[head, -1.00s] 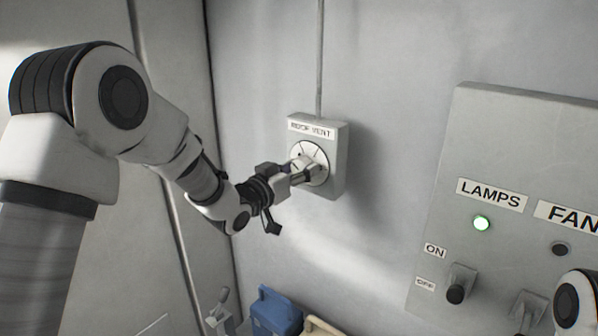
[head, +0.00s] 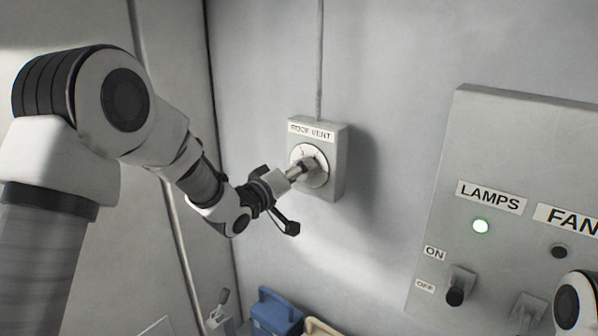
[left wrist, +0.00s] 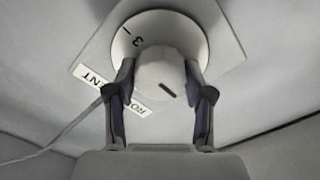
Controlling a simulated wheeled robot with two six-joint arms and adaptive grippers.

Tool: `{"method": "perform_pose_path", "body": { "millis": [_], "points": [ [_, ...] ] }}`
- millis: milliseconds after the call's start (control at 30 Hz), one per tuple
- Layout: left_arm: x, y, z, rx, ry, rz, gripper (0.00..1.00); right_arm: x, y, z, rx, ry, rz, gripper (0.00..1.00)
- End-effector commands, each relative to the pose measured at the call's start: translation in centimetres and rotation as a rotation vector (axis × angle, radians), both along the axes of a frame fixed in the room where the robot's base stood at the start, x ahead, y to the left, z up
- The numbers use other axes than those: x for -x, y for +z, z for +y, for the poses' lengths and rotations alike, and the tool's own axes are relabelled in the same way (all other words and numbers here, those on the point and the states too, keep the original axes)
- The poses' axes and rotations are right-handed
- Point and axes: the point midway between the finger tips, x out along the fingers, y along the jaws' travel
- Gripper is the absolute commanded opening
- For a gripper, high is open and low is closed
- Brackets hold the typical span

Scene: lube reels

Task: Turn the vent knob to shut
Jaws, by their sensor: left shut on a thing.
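The vent knob (left wrist: 160,72) is a pale round knob with a dark pointer line on its face. It sits on a white dial (left wrist: 192,36) with a 3 and a tick mark in the left wrist view. The dial is on a grey box (head: 337,165) labelled ROOF VENT on the wall in the head view. My left gripper (head: 305,167) is shut on the knob, one finger on each side in the left wrist view. In the head view the gripper mostly hides the knob. My right gripper is not in view.
A blue container (head: 275,312) is low below the gripper. A conduit (head: 320,60) runs up from the vent box. The wall between box and panel is clear.

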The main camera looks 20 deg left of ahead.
Motion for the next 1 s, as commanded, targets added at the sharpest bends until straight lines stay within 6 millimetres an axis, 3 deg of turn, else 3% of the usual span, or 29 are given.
{"method": "perform_pose_path", "body": {
  "millis": [400,433,467,500,833,1000],
  "points": [
    [-0.1,0.5,0.1,0.011,0.002,-0.007,0.18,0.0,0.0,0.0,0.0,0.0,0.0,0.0],
    [-0.1,0.5,0.1,0.011,0.002,-0.007,0.63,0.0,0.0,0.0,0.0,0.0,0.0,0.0],
    [-0.1,0.4,0.1,0.011,0.001,-0.007,0.73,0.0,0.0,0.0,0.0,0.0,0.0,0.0],
    [-0.1,0.4,0.1,0.01,0.001,-0.005,0.77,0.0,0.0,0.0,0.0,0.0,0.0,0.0],
    [0.2,0.2,0.1,0.009,0.001,-0.001,0.77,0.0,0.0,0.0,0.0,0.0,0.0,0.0],
    [2.5,0.1,1.0,0.012,0.002,0.0,0.77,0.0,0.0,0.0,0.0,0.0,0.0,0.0]
  ]
}}
